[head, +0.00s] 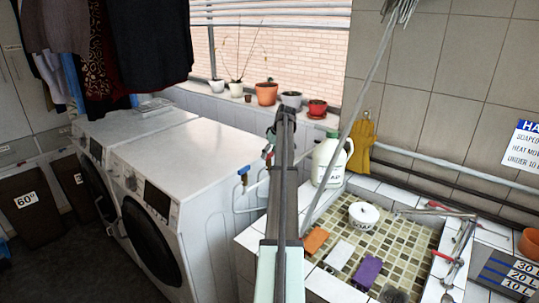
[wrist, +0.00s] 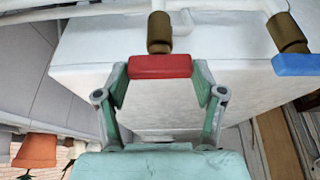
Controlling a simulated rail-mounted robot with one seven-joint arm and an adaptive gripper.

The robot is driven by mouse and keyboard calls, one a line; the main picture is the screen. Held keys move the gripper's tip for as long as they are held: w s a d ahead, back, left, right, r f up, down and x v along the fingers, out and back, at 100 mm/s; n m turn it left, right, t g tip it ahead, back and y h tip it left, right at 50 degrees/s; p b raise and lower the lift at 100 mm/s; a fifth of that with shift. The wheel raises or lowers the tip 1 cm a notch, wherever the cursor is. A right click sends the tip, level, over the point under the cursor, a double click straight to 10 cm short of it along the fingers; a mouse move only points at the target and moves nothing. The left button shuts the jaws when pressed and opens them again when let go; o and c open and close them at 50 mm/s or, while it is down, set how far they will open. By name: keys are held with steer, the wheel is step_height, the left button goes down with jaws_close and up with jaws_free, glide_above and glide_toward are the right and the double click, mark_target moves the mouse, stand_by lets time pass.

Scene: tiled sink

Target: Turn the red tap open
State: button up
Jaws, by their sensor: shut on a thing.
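The red tap handle (wrist: 160,66) is a flat red bar on a brass stem (wrist: 159,33). It lies level across the wrist view, between the two green fingers of my gripper (wrist: 161,72). The fingers are closed on its two ends, and nothing else is between them. In the head view my arm covers most of the tap and gripper; only a small bit of red shows beside the arm.
A blue tap handle (wrist: 298,64) on a brass stem is right of the red one. White pipes (wrist: 90,10) run behind both. A white washing machine (head: 205,165) stands close left of my arm. A tiled sink (head: 395,240) is on the right, with a white jug (head: 330,160) at its corner.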

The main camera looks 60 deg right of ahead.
steer(key=shift+a+f, duration=0.1)
stand_by(0.3)
steer(key=o, duration=1.1)
steer(key=shift+o, duration=0.2)
steer(key=v, duration=1.2)
